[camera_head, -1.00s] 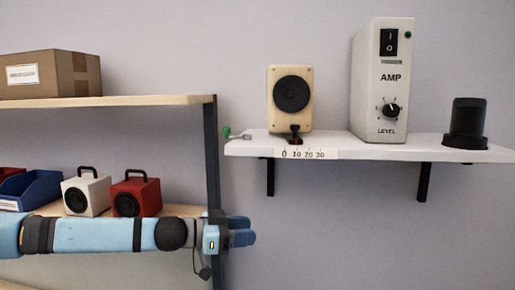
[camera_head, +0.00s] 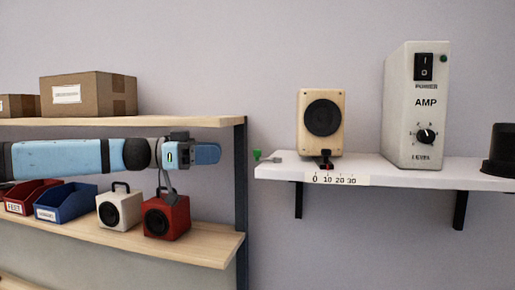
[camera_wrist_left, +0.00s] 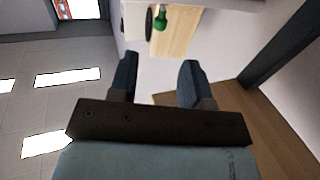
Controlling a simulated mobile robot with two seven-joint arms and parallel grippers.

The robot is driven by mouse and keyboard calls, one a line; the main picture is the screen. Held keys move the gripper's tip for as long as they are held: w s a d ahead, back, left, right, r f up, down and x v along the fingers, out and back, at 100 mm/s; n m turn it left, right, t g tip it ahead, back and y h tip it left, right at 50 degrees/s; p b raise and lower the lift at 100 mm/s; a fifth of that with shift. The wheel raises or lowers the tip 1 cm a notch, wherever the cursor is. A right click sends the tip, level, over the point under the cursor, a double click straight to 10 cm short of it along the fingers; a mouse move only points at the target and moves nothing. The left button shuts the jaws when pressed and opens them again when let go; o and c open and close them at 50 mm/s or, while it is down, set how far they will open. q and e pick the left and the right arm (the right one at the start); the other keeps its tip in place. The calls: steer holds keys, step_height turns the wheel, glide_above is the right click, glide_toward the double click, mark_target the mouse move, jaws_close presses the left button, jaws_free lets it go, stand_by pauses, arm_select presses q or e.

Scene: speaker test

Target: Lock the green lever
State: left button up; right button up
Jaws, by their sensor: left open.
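The green lever (camera_head: 257,155) sticks out at the left end of the white wall shelf (camera_head: 390,172), beside a cream speaker (camera_head: 321,122). In the left wrist view the green knob (camera_wrist_left: 161,18) shows at the top, beyond the fingers. My left gripper (camera_head: 207,154) is left of the lever at about the same height in the picture, apart from it, in front of the wooden rack. Its two blue fingers (camera_wrist_left: 158,80) stand apart with nothing between them. My right gripper is in neither view.
A dark rack post (camera_head: 241,190) stands between my left gripper and the white shelf. Below my arm are a red speaker (camera_head: 167,216), a white speaker (camera_head: 119,209) and a blue bin (camera_head: 67,203). An amp (camera_head: 416,105) and a black cylinder (camera_head: 499,150) stand on the white shelf.

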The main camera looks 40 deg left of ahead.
mark_target(257, 152)
arm_select(q)
steer(key=p+x, duration=0.5)
steer(key=x, duration=0.4)
steer(key=shift+w+d+r+p, duration=0.1)
steer(key=shift+w+d+p, duration=0.2)
steer(key=shift+p, duration=0.05)
steer(key=shift+w, duration=0.1)
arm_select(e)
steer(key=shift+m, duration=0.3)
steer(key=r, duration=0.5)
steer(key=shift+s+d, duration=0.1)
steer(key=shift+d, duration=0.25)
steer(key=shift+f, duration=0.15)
arm_select(q)
steer(key=c, duration=0.6)
jaws_close()
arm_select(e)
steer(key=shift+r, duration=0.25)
